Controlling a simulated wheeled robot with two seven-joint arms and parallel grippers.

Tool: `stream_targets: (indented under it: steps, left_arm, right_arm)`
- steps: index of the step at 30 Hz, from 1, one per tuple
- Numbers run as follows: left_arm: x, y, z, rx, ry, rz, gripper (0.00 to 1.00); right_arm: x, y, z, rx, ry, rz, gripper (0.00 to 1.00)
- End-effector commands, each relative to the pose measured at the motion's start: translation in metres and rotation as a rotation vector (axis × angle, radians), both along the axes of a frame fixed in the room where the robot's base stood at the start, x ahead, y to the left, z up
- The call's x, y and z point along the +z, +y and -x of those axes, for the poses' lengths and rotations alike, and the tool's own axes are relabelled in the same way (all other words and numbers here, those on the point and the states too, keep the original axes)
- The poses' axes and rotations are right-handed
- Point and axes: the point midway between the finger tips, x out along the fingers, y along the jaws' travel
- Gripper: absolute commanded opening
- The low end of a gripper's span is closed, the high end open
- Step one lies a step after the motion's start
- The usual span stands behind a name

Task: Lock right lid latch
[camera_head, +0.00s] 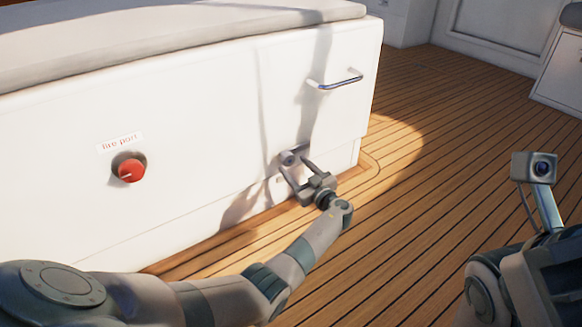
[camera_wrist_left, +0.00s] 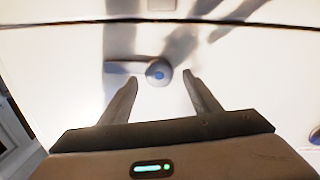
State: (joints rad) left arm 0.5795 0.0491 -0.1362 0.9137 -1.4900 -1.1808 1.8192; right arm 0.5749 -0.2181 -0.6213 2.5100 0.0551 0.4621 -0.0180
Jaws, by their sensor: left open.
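The right lid latch (camera_head: 289,158) is a small grey round knob low on the white locker front, near its right end. In the left wrist view the latch (camera_wrist_left: 157,73) has a blue centre and a short lever pointing left. My left gripper (camera_head: 290,165) is at the latch with its fingers open. In the left wrist view the left gripper (camera_wrist_left: 160,82) has one fingertip on each side of the knob, the left one just below the lever. I cannot tell whether either touches. My right gripper is out of view.
A metal handle (camera_head: 335,80) is on the locker front above the latch. A red round fire port knob (camera_head: 131,170) is on the same front to the left. A grey cushion (camera_head: 150,35) tops the locker. The teak deck (camera_head: 420,200) is clear.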

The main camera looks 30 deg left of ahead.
Motion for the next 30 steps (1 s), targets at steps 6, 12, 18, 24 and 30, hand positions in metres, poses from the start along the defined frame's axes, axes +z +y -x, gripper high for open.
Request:
stream_targets:
  steps: [6,12,18,24,30]
  left_arm:
    - [-0.001,0.022,-0.011,0.000,0.000,-0.001,0.57]
    - [0.000,0.027,-0.014,0.000,0.000,0.000,0.57]
    - [0.000,0.028,-0.014,0.000,0.000,0.000,0.57]
    - [0.000,0.027,-0.014,0.000,0.000,0.000,0.19]
    - [0.000,0.027,-0.014,0.000,0.003,-0.001,0.16]
  right_arm:
    - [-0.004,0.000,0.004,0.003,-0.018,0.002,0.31]
    - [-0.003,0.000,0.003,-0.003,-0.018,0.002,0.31]
    - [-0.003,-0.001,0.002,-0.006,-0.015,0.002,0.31]
    - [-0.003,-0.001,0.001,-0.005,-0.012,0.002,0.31]
    - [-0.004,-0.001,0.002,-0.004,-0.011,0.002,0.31]
